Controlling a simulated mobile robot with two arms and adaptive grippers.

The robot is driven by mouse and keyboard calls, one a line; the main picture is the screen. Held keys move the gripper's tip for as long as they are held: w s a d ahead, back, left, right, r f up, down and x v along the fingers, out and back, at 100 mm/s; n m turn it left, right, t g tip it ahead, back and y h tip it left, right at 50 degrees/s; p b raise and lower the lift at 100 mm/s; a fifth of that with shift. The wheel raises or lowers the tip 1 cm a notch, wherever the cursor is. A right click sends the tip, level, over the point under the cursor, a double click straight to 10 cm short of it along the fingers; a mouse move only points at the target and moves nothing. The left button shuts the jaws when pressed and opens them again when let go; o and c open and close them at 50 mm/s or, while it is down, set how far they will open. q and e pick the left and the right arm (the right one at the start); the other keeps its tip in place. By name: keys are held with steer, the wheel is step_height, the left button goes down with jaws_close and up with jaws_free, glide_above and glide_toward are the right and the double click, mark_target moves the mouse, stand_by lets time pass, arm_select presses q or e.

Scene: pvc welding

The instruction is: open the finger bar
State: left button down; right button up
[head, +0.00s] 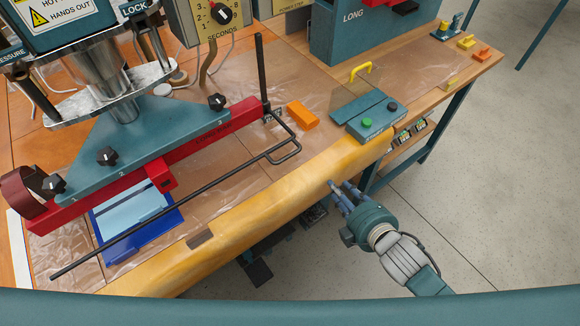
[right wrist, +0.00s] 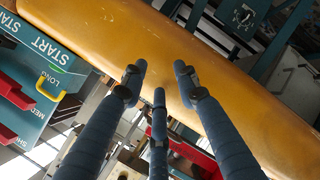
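The finger bar (head: 165,210) is a long thin black rod running diagonally in front of the red press beam. Its right end bends into a loop (head: 285,148) near a black upright post (head: 262,75). My right gripper (head: 338,188) has three fingers and is at the outer side of the table's yellow padded front edge, apart from the bar and to the right of its loop. The right wrist view shows its fingers (right wrist: 160,82) spread with nothing between them. I cannot make out the finger bar in that view. My left gripper is not in view.
The yellow padded edge (head: 240,213) lies between my right gripper and the bar. An orange block (head: 302,115) and a teal start box (head: 372,122) with a green button stand beyond it. A blue-framed tray (head: 138,222) lies under the bar.

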mark_target(290, 156)
steer(key=s+a+r+n+y, duration=0.2)
steer(key=a+r+n+y, duration=0.4)
steer(key=r, duration=0.4)
steer(key=shift+n+t+h, duration=0.5)
steer(key=shift+n+h, duration=0.1)
steer(key=shift+n, duration=0.2)
steer(key=x, duration=0.7)
steer(key=a+x, duration=0.1)
steer(key=x, duration=0.3)
steer(key=shift+a+r, duration=0.1)
steer(key=shift+a, duration=0.05)
steer(key=shift+s, duration=0.1)
steer(key=shift+c, duration=0.2)
jaws_close()
